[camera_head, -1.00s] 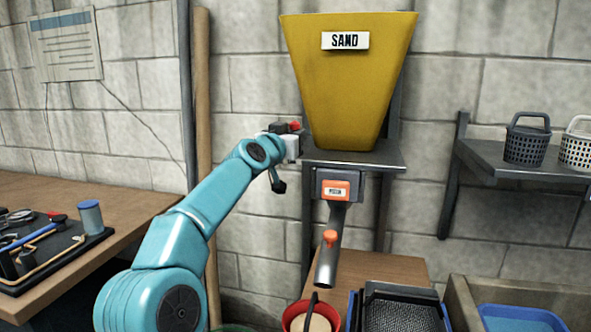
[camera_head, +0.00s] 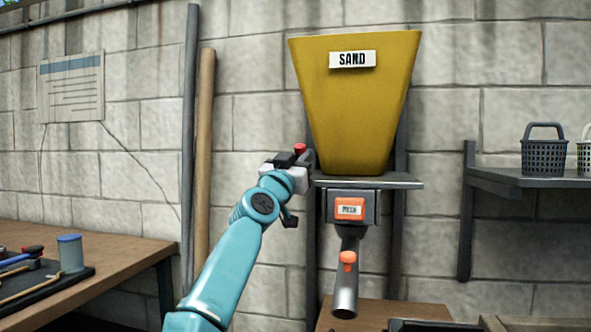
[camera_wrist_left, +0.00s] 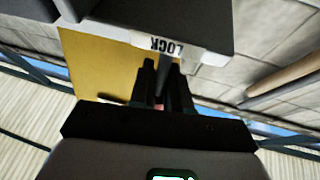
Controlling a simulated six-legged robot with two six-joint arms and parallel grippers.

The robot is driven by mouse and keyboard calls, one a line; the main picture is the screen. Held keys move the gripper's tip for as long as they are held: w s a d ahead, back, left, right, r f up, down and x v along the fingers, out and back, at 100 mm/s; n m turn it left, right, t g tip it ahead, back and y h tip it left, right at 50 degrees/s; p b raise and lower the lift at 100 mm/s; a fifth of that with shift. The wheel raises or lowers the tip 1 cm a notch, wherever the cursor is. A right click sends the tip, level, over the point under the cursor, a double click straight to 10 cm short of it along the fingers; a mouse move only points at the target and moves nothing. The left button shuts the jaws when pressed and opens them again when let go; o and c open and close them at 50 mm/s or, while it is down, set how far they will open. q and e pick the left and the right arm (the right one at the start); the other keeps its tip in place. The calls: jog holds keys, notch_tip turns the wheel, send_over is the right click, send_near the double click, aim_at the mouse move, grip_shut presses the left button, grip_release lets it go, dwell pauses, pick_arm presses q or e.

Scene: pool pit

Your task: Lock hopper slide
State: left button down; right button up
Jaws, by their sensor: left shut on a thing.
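The yellow hopper (camera_head: 354,115) with a SAND label stands on a grey metal shelf. Below it are a box with an orange PUSH button (camera_head: 350,208) and a grey spout (camera_head: 345,290) with an orange knob. My left gripper (camera_head: 302,165) is at the hopper's lower left side, by a small red knob (camera_head: 300,147). In the left wrist view, a white LOCK label (camera_wrist_left: 168,46) sits just beyond the dark fingers (camera_wrist_left: 163,88). They are shut on a narrow lock part between them, mostly hidden. The slide's position cannot be told. My right gripper is not in view.
A wooden bench (camera_head: 120,255) with a tool tray and blue-capped jar is at left. Grey and wooden poles (camera_head: 203,150) lean on the block wall. A wall shelf (camera_head: 500,178) with baskets is at right. Open space lies between bench and hopper.

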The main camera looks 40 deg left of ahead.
pick_arm(q)
jog(key=shift+s+r+y, duration=0.1)
jog(key=shift+y, duration=0.2)
jog(key=c, duration=1.3)
grip_release()
jog(key=shift+o, duration=0.2)
